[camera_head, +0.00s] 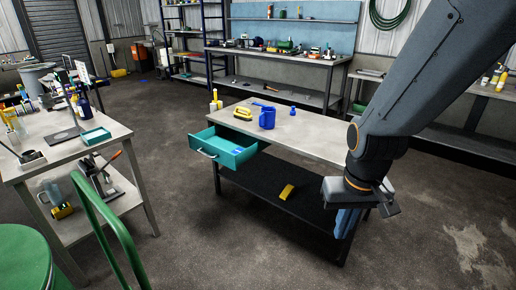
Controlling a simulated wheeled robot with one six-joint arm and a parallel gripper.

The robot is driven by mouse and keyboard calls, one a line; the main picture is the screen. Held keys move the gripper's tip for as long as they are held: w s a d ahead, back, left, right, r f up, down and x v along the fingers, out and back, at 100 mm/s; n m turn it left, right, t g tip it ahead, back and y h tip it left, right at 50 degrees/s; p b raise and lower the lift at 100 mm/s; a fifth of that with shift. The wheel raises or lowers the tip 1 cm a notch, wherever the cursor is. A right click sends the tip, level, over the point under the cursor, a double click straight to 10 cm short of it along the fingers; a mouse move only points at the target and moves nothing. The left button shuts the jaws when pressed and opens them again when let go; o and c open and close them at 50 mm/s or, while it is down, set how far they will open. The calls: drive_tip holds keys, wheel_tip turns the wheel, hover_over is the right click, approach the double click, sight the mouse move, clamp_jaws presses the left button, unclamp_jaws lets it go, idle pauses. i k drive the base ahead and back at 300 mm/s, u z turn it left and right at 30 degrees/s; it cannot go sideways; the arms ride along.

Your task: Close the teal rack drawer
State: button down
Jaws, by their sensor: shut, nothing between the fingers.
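The teal drawer (222,148) stands pulled out from the left end of the middle workbench (310,139). It has a pale bar handle (207,154) on its front, and its inside looks mostly empty. My gripper (348,222) hangs at the right front corner of the bench, pointing down, well to the right of the drawer and apart from it. Its fingers are shut with nothing visible between them. Whether the gripper touches the bench edge cannot be told.
On the bench top stand a blue jug (267,118), a yellow tool (243,113) and a yellow bottle (214,101). A yellow item (287,192) lies on the dark lower shelf. A cluttered table (62,150) and green drum (22,262) stand left. Floor before the drawer is clear.

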sight(217, 143)
drive_tip(key=z, duration=0.15)
drive_tip(key=i, duration=1.35)
drive_tip(key=u, duration=0.7)
